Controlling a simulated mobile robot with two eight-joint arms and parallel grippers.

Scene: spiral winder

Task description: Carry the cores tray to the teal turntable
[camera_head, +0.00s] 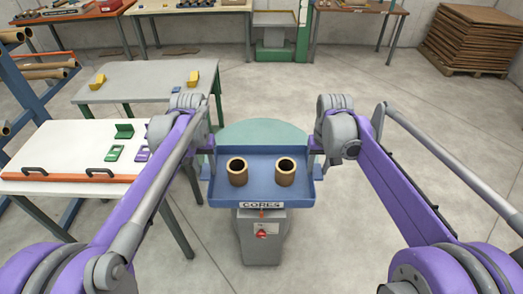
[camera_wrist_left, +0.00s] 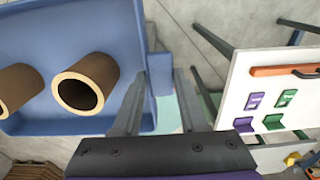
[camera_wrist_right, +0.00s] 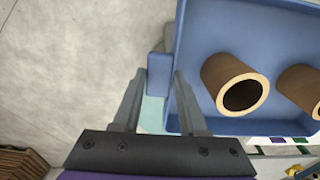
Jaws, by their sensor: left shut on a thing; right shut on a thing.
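The blue cores tray (camera_head: 265,194) is in the middle of the head view, roughly level, with a CORES label on its front. Two brown cores stand in it, a left core (camera_head: 237,172) and a right core (camera_head: 285,172). My left gripper (camera_head: 208,165) is shut on the tray's left side and my right gripper (camera_head: 315,165) on its right side. The wrist views show the tray wall at the left fingers (camera_wrist_left: 160,85) and right fingers (camera_wrist_right: 160,85). The teal turntable (camera_head: 262,130) shows behind the tray, which hides its front part. I cannot tell if they touch.
A grey pedestal (camera_head: 262,250) with a red knob stands below the tray. A white table (camera_head: 70,155) with green and purple parts is at left, a grey table (camera_head: 145,80) behind it. Stacked brown sheets (camera_head: 475,38) are at back right. Right floor is open.

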